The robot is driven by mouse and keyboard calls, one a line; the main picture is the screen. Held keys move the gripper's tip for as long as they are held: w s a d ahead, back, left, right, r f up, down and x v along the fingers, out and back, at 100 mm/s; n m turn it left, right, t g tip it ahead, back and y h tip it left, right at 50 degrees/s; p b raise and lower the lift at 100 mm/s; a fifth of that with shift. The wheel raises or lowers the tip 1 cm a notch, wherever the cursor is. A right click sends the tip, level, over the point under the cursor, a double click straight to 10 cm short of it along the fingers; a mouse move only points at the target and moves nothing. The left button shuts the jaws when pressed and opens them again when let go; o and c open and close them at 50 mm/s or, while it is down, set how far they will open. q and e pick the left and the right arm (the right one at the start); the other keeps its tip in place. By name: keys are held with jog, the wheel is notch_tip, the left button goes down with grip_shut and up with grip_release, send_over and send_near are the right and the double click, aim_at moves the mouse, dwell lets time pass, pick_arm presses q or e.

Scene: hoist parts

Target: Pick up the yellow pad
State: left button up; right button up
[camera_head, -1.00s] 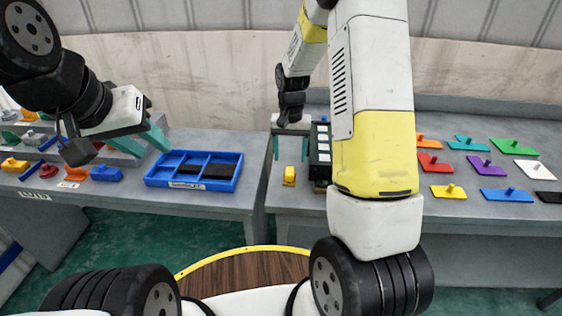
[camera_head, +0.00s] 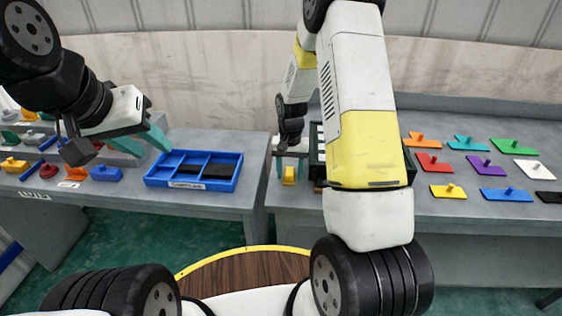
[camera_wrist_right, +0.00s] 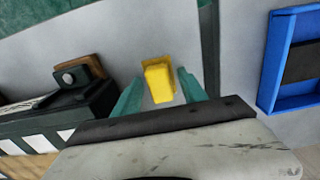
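The yellow pad (camera_head: 289,174), a small blocky yellow piece, stands on the right-hand grey table near its left end. My right gripper (camera_head: 290,170) is over it, pointing down, with its teal fingers open. In the right wrist view the pad (camera_wrist_right: 159,82) shows between the two fingertips (camera_wrist_right: 160,84), with a gap on each side. My left gripper (camera_head: 154,151) is open and empty above the left table, beside the blue tray.
A dark box (camera_head: 317,158) stands just right of the pad, partly hidden by my right arm. A blue divided tray (camera_head: 193,185) lies on the left table. Several coloured knobbed plates, one yellow (camera_head: 447,192), lie at the right. Several small parts, including a blue one (camera_head: 106,174), lie far left.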

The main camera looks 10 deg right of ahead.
aim_at(290, 171)
grip_shut()
jog(key=shift+r, duration=0.5)
notch_tip(290, 171, up, 2)
jog(key=shift+r, duration=0.25)
jog(key=s+d+r, duration=0.1)
jog(key=s+d, duration=0.1)
jog(key=s, duration=1.4)
jog(key=shift+r, duration=0.25)
jog(key=shift+d, duration=0.1)
